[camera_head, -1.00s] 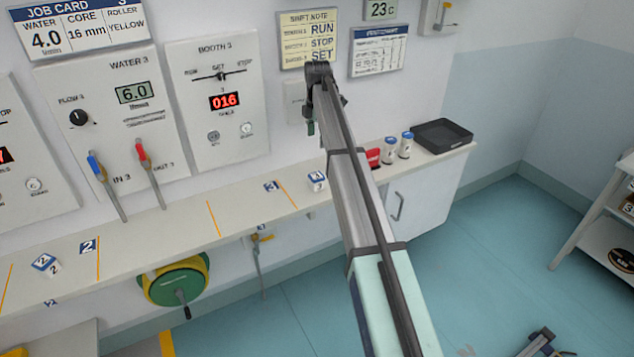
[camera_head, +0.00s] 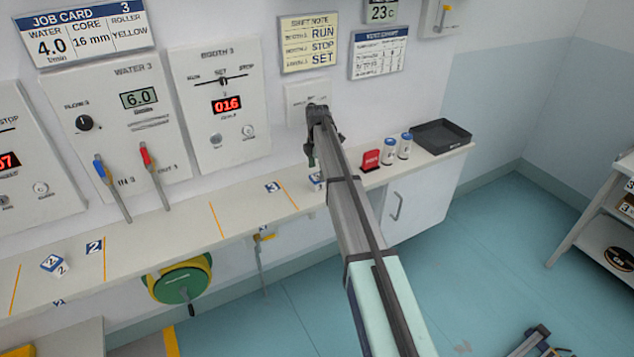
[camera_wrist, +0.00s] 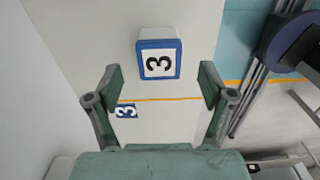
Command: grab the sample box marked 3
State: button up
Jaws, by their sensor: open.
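The sample box marked 3, white with a blue-edged face, shows in the wrist view (camera_wrist: 158,58) on the pale bench, just beyond and between my fingertips. My gripper (camera_wrist: 160,80) is open, with one green finger on each side and nothing between them. In the head view the box (camera_head: 316,182) is partly hidden behind my arm. My gripper (camera_head: 311,155) hangs just above it there. A flat blue 3 label on the bench shows in the wrist view (camera_wrist: 126,111).
The sample box marked 2 (camera_head: 54,265) sits far left on the bench. Right of my arm are a red block (camera_head: 370,160), two white bottles with blue caps (camera_head: 397,149) and a black tray (camera_head: 441,136). A wall panel with a red display (camera_head: 216,105) stands behind the bench.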

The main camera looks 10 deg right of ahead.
aim_at(317, 177)
jog(key=shift+a+f+p, duration=0.1)
jog(key=shift+f+p, duration=0.65)
jog(key=shift+f, duration=1.35)
jog(key=c, duration=1.3)
jog(key=shift+r, duration=0.15)
